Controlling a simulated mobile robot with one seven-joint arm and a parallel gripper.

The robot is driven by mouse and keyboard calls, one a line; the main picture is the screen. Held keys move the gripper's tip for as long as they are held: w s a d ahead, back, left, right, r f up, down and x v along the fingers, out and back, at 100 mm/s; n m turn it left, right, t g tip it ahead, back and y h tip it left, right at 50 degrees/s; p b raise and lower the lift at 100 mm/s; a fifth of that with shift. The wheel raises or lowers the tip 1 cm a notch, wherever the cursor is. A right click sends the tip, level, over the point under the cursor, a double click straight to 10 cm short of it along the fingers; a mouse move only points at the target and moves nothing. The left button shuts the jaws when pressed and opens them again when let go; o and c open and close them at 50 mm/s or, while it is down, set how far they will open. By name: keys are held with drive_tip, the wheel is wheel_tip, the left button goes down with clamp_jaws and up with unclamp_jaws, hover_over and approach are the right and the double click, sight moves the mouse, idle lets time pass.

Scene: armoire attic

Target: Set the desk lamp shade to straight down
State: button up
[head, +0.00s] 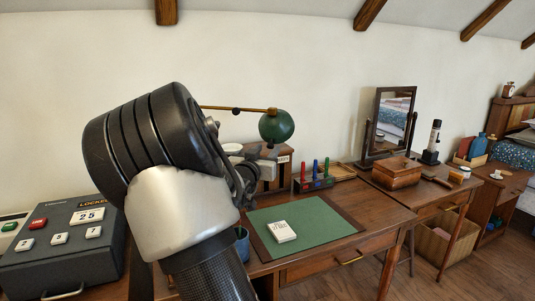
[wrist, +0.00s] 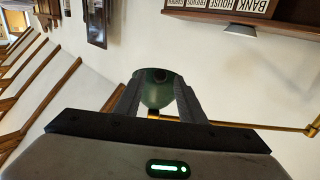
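The desk lamp has a dark green rounded shade (head: 276,126) at the end of a thin brass arm (head: 236,109) above the back of the desk. In the head view the shade's open side is not clearly visible, so I cannot tell its exact tilt. My gripper (head: 270,154) is just below and in front of the shade, partly hidden by my wrist. In the wrist view the green shade (wrist: 158,92) shows between and beyond my two spread fingers, with the brass arm (wrist: 230,124) running to the right. Contact is not clear.
A grey lock box (head: 62,245) stands left. A mirror (head: 390,122) and wooden box (head: 397,173) stand right. The wall is close behind the lamp.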

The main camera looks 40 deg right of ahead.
drive_tip(key=shift+x, duration=0.85)
clamp_jaws()
drive_tip(key=shift+r, duration=0.15)
